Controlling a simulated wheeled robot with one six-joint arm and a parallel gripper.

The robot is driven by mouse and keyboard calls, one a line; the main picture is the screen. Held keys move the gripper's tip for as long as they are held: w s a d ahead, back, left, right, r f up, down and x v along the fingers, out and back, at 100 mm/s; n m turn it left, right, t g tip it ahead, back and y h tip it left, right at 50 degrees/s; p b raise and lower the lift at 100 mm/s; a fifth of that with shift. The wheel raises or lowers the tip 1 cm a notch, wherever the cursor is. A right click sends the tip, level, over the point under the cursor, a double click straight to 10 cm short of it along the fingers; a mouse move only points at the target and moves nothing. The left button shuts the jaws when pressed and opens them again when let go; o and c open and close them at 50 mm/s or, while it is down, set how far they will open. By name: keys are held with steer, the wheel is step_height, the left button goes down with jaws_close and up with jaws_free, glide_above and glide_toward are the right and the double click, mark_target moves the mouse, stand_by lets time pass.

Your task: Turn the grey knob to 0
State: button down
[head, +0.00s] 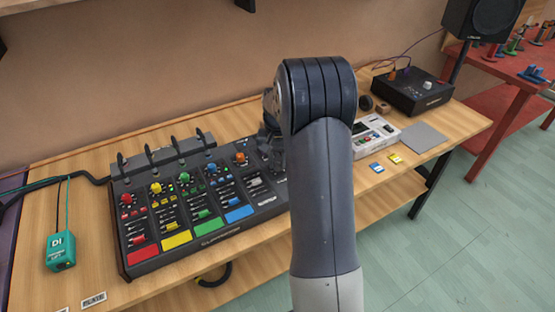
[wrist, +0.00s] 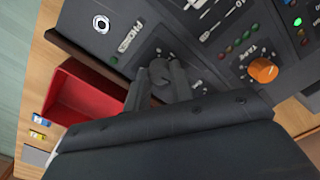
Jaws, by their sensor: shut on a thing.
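The black mixer (head: 190,243) lies on the wooden bench, with coloured knobs, faders and pads in columns. In the wrist view the grey knob (wrist: 159,69) is on the mixer panel, between the PHONES label and the orange TAPE knob (wrist: 263,70). My gripper (wrist: 157,84) is shut on it, a finger on either side. The fingers hide much of the knob and its scale; I cannot read its pointer. In the head view my arm hides the grey knob and the fingertips.
A red open box (wrist: 88,105) is beside the mixer. A white device (head: 378,136), small blue (head: 376,168) and yellow (head: 395,158) cards and a grey pad (head: 425,138) are to the right. A teal DI box (head: 61,250) stands at the left.

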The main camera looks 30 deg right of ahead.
steer(key=n, duration=0.6)
steer(key=shift+n+p, duration=0.3)
steer(key=n, duration=1.2)
steer(key=shift+n+p, duration=0.3)
steer(key=n, duration=0.5)
steer(key=shift+n, duration=0.3)
steer(key=c, duration=1.2)
jaws_free()
steer(key=shift+c, duration=0.2)
steer(key=shift+r, duration=0.1)
